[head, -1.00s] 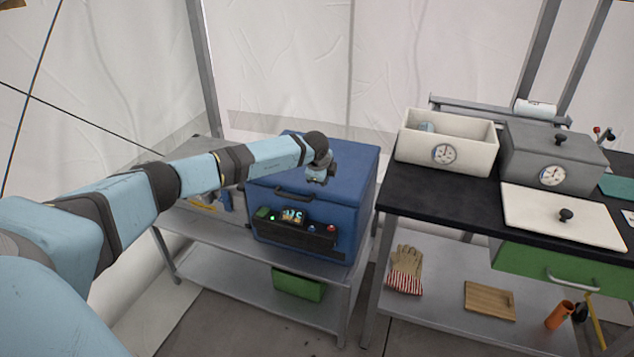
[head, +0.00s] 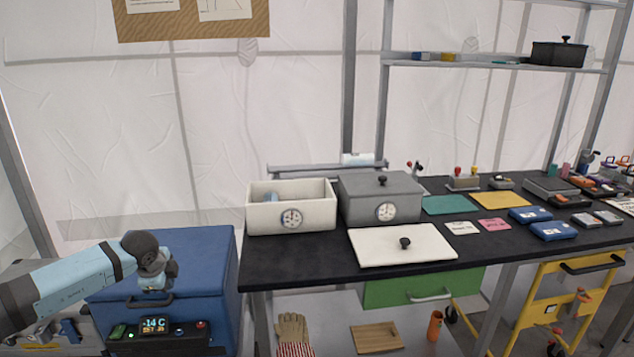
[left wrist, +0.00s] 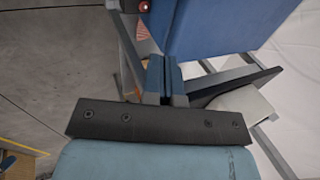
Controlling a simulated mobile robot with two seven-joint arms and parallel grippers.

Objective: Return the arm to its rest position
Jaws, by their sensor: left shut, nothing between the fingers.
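My left arm comes in from the lower left in the head view. My left gripper (head: 157,284) is in front of the blue cooler box (head: 190,262), near its upper front edge and handle. In the left wrist view my left gripper (left wrist: 166,98) shows with its two fingers together and nothing between them. The blue box also fills the top of that view (left wrist: 215,25). I cannot tell whether the gripper touches the box. My right gripper is not in view.
A black-topped table (head: 300,262) stands right of the box. It holds an open white bin (head: 315,217), a lidded grey bin (head: 360,208) and a white lid (head: 380,246). Gloves (head: 290,328) and a wooden board (head: 377,337) lie on the shelf below. A yellow cart (head: 540,300) stands at the right.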

